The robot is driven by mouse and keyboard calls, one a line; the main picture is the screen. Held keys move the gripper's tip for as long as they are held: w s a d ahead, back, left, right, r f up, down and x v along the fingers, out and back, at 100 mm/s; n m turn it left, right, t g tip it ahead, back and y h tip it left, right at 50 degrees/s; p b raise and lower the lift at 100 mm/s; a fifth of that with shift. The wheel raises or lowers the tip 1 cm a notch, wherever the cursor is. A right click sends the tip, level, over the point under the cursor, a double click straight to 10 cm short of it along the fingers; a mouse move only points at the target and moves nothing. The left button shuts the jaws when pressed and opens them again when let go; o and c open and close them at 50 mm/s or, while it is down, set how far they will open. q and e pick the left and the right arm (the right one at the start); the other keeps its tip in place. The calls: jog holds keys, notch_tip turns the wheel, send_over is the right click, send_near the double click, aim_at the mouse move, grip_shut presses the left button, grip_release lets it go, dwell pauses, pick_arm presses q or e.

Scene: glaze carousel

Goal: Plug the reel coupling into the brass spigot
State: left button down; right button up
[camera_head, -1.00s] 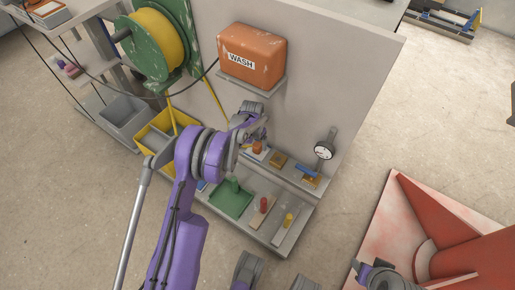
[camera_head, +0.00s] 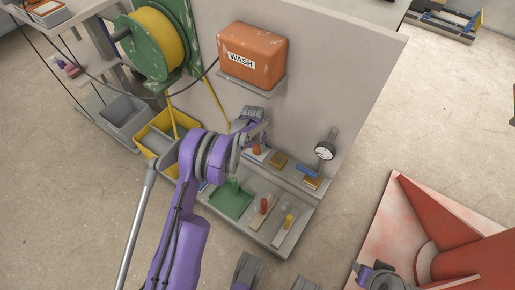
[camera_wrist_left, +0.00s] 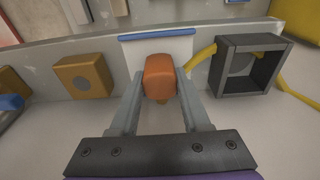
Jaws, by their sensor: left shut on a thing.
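My left gripper (camera_wrist_left: 158,90) is shut on an orange-brown coupling (camera_wrist_left: 160,76), one finger on each side. A yellow hose (camera_wrist_left: 203,52) runs from beside the coupling toward a square grey frame (camera_wrist_left: 250,66). Behind the coupling is a white plate with a blue strip (camera_wrist_left: 157,37). In the head view my left gripper (camera_head: 255,138) is low by the wall, at the narrow shelf, partly hidden by my wrist. A brass-coloured block (camera_wrist_left: 85,76) with a grey round centre stands left of the coupling in the wrist view. I cannot tell whether it is the spigot. Part of my right arm shows at lower right; its fingertips are unclear.
The green reel (camera_head: 160,42) with yellow hose and the orange WASH box (camera_head: 252,56) are above. A gauge (camera_head: 325,151) is at right. A yellow bin (camera_head: 150,145) is at left.

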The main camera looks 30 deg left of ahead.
pick_arm(q)
jog(key=shift+r, duration=0.1)
jog(key=shift+s+r+p, duration=0.2)
jog(key=shift+r+p, duration=0.1)
jog(key=shift+r, duration=0.25)
jog(key=r, duration=0.2)
jog(key=r+p, duration=0.1)
jog(key=r, duration=0.3)
jog(key=shift+s+a, duration=0.1)
jog(key=shift+s, duration=0.15)
jog(key=s+a+p, duration=0.1)
jog(key=s+a, duration=0.1)
jog(key=s, duration=1.7)
jog(key=shift+a+f+p, duration=0.15)
jog(key=shift+a+p, duration=0.15)
jog(key=shift+w, duration=0.15)
